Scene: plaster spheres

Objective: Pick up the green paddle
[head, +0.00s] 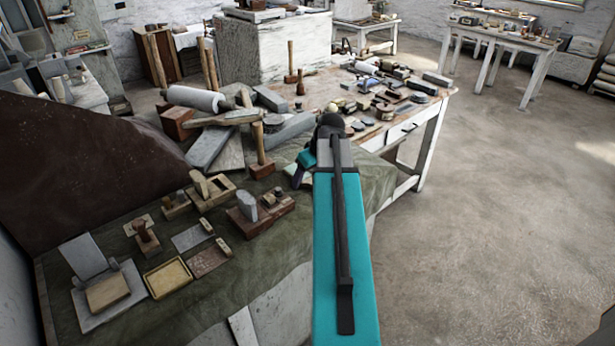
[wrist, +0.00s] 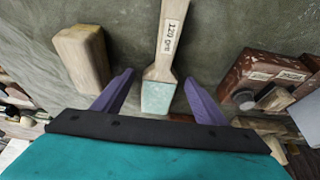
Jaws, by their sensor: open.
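The green paddle (wrist: 157,98) shows in the wrist view, with a pale green pad and a light wooden handle marked "120 grit". It lies on the dark green cloth (wrist: 215,30), its handle pointing to the top of the picture. My gripper (wrist: 159,76) is open, with one purple finger on each side of the paddle and visible gaps between. I cannot tell how far the fingers are above the cloth. In the head view my gripper (head: 297,175) shows partly beside my teal arm, and I cannot make out the paddle there.
In the wrist view a wooden block (wrist: 82,57) lies left of the paddle and a reddish-brown box (wrist: 262,78) lies right of it. In the head view a mallet (head: 261,150) and grey slabs (head: 290,130) crowd the bench near my gripper. The floor (head: 480,200) at right is clear.

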